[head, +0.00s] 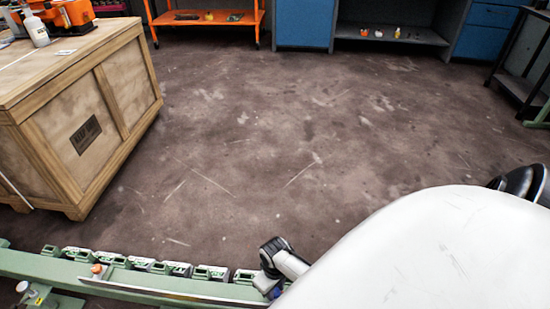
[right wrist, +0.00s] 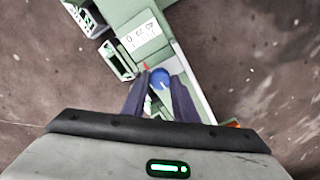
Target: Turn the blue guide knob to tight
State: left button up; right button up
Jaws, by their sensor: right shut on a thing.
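The blue guide knob (right wrist: 160,79) shows in the right wrist view, on the green machine rail, with a small red pointer beside it. My right gripper (right wrist: 158,88) has its two dark fingers on either side of the knob and is shut on it. A white scale label (right wrist: 144,36) with printed numbers lies just beyond the knob. In the head view my right gripper (head: 276,285) is at the rail's right part, and the knob is mostly hidden there by my own arm. My left gripper is in neither view.
The green rail (head: 150,283) with several small blocks runs along the bottom of the head view. An orange-topped knob (head: 97,269) stands on it at the left. A wooden crate (head: 90,120) stands at the left. The floor beyond is clear.

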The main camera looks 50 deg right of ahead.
jog(key=shift+r+m+p, duration=0.2)
jog(key=shift+m+p, duration=0.3)
jog(key=shift+m, duration=0.5)
jog(key=m+p, duration=0.1)
jog(key=m, duration=0.1)
jog(key=shift+m, duration=0.4)
jog(key=m+p, duration=0.1)
jog(key=m, duration=0.2)
jog(key=shift+f+m, duration=0.15)
jog(key=shift+m, duration=0.15)
jog(key=m, duration=0.4)
jog(key=shift+p, duration=0.4)
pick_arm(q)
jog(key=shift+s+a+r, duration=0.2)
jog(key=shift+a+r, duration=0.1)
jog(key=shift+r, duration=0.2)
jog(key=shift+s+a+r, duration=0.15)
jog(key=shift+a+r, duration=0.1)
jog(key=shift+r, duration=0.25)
pick_arm(e)
jog(key=shift+m, duration=2.5)
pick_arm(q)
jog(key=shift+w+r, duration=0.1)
pick_arm(e)
jog(key=shift+d, duration=0.1)
jog(key=o, duration=0.8)
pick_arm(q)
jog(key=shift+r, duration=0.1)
